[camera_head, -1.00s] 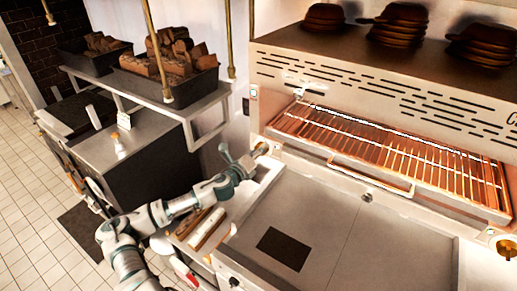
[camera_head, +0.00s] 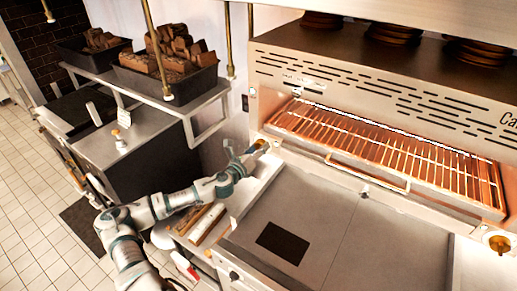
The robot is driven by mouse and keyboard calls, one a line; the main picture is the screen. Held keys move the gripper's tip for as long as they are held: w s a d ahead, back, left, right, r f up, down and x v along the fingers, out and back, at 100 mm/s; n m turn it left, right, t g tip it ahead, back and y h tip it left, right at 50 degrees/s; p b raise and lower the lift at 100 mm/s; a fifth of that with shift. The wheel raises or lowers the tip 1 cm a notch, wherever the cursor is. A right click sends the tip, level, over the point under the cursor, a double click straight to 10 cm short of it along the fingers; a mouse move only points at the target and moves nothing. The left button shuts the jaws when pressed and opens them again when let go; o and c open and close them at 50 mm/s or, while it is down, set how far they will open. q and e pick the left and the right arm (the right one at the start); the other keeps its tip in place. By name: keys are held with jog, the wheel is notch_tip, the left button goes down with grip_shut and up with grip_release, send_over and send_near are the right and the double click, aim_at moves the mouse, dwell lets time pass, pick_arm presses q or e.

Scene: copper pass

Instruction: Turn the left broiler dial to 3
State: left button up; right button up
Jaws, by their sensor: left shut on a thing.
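The broiler (camera_head: 385,85) fills the right half of the head view, with a glowing rack (camera_head: 385,145) inside. A brass dial (camera_head: 499,243) shows on its front at the far right. The left broiler dial (camera_head: 260,144) shows only as a small brass-coloured patch at the broiler's left front corner. My left gripper (camera_head: 251,151) is at that corner, shut on the dial, and its fingers partly cover it. The dial's marks are too small to read. My right gripper is not in view.
A flat grey griddle plate (camera_head: 330,215) with a dark square (camera_head: 283,243) lies below the broiler. A shelf (camera_head: 205,102) with black bins of wood (camera_head: 170,70) stands at the back left. Long pale items (camera_head: 207,222) lie under my left forearm.

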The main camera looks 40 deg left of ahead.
pick_arm(q)
jog(key=shift+f, duration=0.35)
jog(key=o, duration=1.2)
jog(key=shift+w+a+r, duration=0.1)
jog(key=shift+a, duration=0.05)
jog(key=s, duration=0.7)
jog(key=shift+s+d, duration=0.2)
jog(key=shift+d, duration=0.15)
